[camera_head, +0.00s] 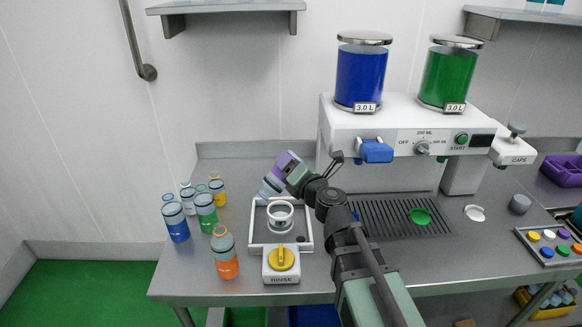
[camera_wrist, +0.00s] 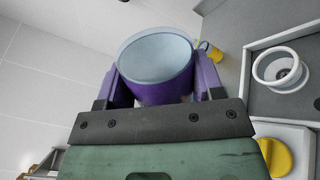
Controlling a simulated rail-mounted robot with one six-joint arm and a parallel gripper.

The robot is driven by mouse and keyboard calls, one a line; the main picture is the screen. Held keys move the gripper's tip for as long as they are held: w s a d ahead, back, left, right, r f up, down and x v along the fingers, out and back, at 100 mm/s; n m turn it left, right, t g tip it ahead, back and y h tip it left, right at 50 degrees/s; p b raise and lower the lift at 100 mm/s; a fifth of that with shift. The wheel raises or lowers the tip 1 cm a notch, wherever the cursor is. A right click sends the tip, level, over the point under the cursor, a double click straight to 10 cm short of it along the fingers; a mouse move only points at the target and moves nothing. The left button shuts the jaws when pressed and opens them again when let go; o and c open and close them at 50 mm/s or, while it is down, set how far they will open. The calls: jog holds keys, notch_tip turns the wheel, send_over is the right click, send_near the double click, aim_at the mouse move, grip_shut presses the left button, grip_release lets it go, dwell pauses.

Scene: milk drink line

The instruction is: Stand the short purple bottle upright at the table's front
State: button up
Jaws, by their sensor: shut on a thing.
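The short purple bottle (camera_wrist: 160,86) is between my gripper's fingers in the wrist view, its pale blue round end facing the camera. My gripper (camera_wrist: 163,88) is shut on its purple part. In the head view the pale blue part of the bottle (camera_head: 270,185) points down and left from my gripper (camera_head: 285,165). The bottle is tilted and held in the air, above the left back part of the rinse station. The fingers partly hide it, and I cannot tell its purple part from them in the head view. The table (camera_head: 195,288) has bare room along its front left edge.
The rinse station (camera_head: 254,240) has a white ring (camera_head: 271,222) and a yellow knob (camera_head: 281,258). Left of it stand an orange bottle (camera_head: 226,262), a green bottle (camera_head: 206,214), a blue bottle (camera_head: 176,225) and a yellow bottle (camera_head: 218,192). The drink machine (camera_head: 400,135) stands at right.

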jog(key=n, duration=1)
jog(key=shift+n, duration=0.7)
jog(key=n, duration=0.4)
jog(key=shift+n, duration=0.3)
jog(key=n, duration=0.6)
jog(key=shift+n, duration=0.3)
jog(key=n, duration=0.5)
